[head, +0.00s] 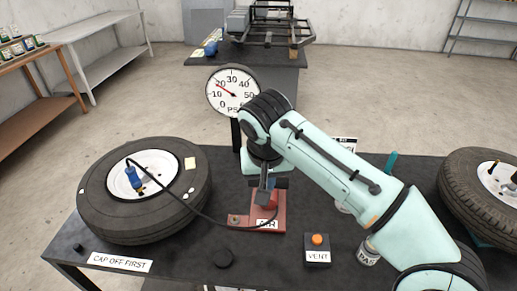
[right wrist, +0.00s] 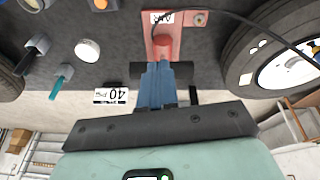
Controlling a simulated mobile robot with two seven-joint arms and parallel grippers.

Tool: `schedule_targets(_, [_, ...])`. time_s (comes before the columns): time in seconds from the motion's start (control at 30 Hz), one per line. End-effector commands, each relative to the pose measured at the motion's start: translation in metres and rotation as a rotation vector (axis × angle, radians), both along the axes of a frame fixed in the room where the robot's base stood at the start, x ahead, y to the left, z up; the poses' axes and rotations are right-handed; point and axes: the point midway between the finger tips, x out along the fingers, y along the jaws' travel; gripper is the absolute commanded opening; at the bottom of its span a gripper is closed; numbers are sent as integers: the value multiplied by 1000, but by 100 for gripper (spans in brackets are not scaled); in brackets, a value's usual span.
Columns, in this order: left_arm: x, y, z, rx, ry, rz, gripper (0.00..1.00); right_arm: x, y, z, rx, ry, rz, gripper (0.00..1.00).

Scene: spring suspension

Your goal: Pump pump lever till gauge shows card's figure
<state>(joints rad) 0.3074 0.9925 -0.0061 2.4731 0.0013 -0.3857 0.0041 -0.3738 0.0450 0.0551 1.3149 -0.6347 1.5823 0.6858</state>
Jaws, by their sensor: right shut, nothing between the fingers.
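The red pump (head: 274,222) with an AIR label stands mid-table; it also shows in the right wrist view (right wrist: 163,45). Its dark lever bar (right wrist: 183,71) lies across the pump top. My right gripper (head: 264,195) is shut and empty, fingers pointing down at the lever bar; it covers part of it, and I cannot tell whether they touch. The gauge (head: 232,92) behind has its red needle a little below 20. The card (right wrist: 110,96) reads 40 PSI, upside down in the wrist view, and is partly hidden by my arm in the head view. My left gripper is not in view.
A hose runs from the pump to the blue chuck (head: 132,177) on the left tyre (head: 100,210). A VENT box (head: 317,257) with an orange button stands right of the pump. A second tyre (head: 465,190) lies at the right.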

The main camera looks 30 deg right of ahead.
Motion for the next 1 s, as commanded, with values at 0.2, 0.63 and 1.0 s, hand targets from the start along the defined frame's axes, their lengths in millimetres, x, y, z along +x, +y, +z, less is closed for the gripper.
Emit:
schedule_targets(0.2, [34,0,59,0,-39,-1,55,27,-11,23,-6,220,316,0])
schedule_targets(0.63, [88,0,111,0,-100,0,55,60,-23,42,70,392,743,0])
schedule_targets(1.0, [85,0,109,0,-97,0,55,59,-23,39,73,398,758,0])
